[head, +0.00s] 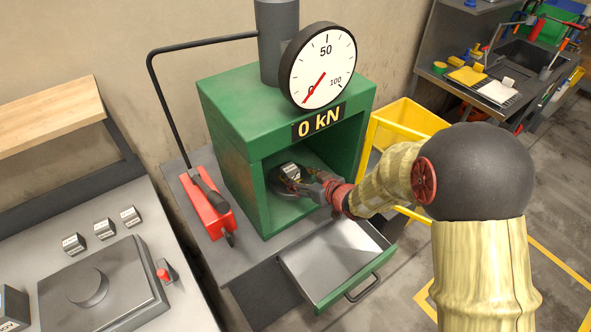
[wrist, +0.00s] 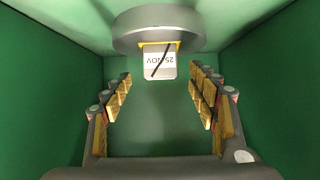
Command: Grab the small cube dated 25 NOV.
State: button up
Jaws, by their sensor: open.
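The small cube dated 25 NOV (wrist: 160,65) is pale grey with a black diagonal stroke across its label, which reads upside down in the wrist view. It is against a round grey platen (wrist: 158,28), with yellow edging between them. In the head view the cube (head: 290,170) is inside the green press (head: 243,155). My gripper (head: 305,184) reaches into the press chamber. In the wrist view my gripper (wrist: 160,84) is open, with the cube ahead between the lines of its two padded fingers. No finger contact with the cube is visible.
Green chamber walls stand close on both sides. The press gauge (head: 318,65) shows 0 kN. An open metal drawer (head: 335,262) juts out below, and a red hand pump (head: 205,205) stands left. Several other small cubes (head: 74,243) lie on the left bench. A yellow bin (head: 410,120) stands behind my arm.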

aim_at(294, 172)
jog(key=x, duration=0.2)
jog(key=b+x, duration=0.1)
jog(key=x, duration=0.1)
jog(key=b+x, duration=0.1)
jog(key=x, duration=0.2)
jog(key=shift+a+r, duration=0.1)
jog(key=shift+r, duration=0.2)
jog(key=shift+c, duration=0.7)
jog(key=c, duration=1.3)
jog(key=shift+r, duration=0.1)
jog(key=shift+c, duration=0.3)
